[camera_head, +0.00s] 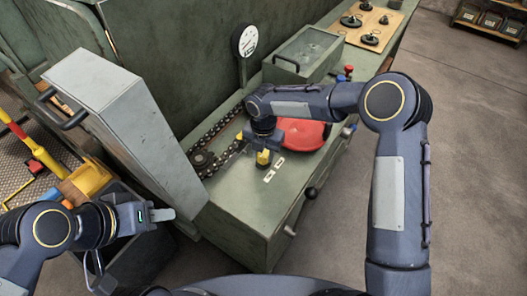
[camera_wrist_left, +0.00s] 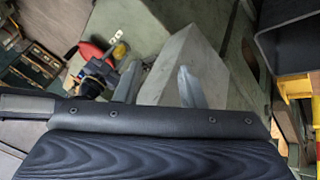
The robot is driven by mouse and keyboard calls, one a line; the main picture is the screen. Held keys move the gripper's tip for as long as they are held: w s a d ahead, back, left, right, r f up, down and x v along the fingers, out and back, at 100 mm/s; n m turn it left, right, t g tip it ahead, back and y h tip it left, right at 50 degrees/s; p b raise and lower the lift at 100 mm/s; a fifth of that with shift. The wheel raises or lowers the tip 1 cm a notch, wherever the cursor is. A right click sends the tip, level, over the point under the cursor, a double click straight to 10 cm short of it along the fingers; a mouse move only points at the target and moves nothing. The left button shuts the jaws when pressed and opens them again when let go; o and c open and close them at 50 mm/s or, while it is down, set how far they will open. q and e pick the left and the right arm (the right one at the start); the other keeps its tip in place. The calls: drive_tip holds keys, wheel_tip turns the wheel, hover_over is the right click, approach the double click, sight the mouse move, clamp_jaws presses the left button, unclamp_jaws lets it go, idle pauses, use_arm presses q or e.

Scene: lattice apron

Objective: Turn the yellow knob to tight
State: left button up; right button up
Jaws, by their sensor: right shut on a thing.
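The yellow knob (camera_head: 264,158) is on top of the green machine bench, mostly covered by my right gripper. My right gripper (camera_head: 262,150) points down from above and is shut on the knob. Two small white labels, one nearer (camera_head: 268,176) and one farther (camera_head: 280,161), lie beside the knob; their writing is too small to read. My left gripper (camera_head: 162,214) is in front of the grey cover at lower left, away from the knob. In the left wrist view its two fingers (camera_wrist_left: 158,84) stand apart with nothing between them.
A chain with a sprocket (camera_head: 203,160) runs left of the knob. A red round part (camera_head: 303,135) lies right behind it. A grey hinged cover (camera_head: 125,115) stands at left. A dial gauge (camera_head: 246,41) and a green lidded box (camera_head: 303,54) are behind.

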sight(264, 153)
drive_tip(key=shift+r, duration=0.1)
idle(0.4)
drive_tip(key=o, duration=1)
drive_tip(key=shift+r+b, duration=0.3)
drive_tip(key=shift+r, duration=3.55)
